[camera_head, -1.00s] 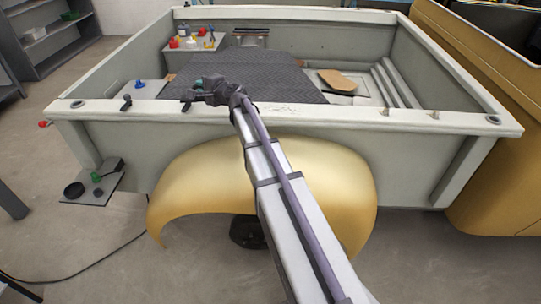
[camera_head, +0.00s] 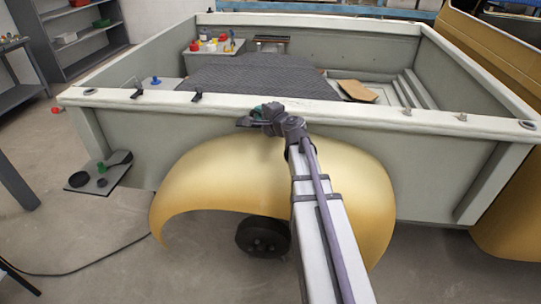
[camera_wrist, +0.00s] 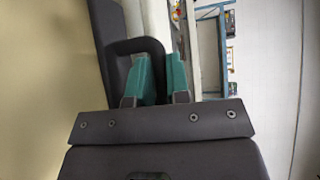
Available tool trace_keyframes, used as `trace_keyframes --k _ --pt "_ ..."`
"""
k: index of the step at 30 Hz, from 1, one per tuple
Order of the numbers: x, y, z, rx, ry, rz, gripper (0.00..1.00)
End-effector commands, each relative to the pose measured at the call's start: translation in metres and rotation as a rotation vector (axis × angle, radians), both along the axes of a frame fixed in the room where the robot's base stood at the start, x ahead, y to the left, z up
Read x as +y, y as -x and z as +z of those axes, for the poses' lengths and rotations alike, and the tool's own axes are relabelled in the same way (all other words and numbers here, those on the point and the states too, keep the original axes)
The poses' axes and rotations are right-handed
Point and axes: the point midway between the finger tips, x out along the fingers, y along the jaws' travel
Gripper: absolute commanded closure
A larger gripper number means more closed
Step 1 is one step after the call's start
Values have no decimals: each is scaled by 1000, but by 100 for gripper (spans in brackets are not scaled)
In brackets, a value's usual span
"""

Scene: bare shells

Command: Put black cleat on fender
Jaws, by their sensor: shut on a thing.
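My gripper (camera_head: 256,112) is shut on a dark thing, the black cleat (camera_head: 243,122), which projects to the left of the fingers in the head view. In the wrist view the teal fingertips (camera_wrist: 163,76) are close together, with a dark arched part of the cleat (camera_wrist: 133,46) by the left finger. The gold fender (camera_head: 190,180) curves over the wheel, below the gripper. The gripper is above the fender's top, in front of the bed's top rail. My arm hides part of the fender. Whether the cleat touches anything is not clear.
The pale bed wall rail (camera_head: 340,117) runs just behind my gripper. Two small dark pieces sit on it to the left (camera_head: 137,92) (camera_head: 196,97). A dark shelf (camera_head: 98,180) with a green item sticks out at the left. A black wheel (camera_head: 262,238) is under the fender.

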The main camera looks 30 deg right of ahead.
Motion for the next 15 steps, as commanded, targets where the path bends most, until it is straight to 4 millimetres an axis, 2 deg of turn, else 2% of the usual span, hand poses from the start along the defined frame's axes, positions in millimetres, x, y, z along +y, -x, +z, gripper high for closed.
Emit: trace_keyframes --k 3,6,8,15 --pt "-6 8 -5 -3 -1 -19 100" --pt "-7 8 -6 -2 -1 -21 100" --pt "-7 8 -13 -2 0 -21 100" --pt "-7 8 -70 -2 0 -20 100"
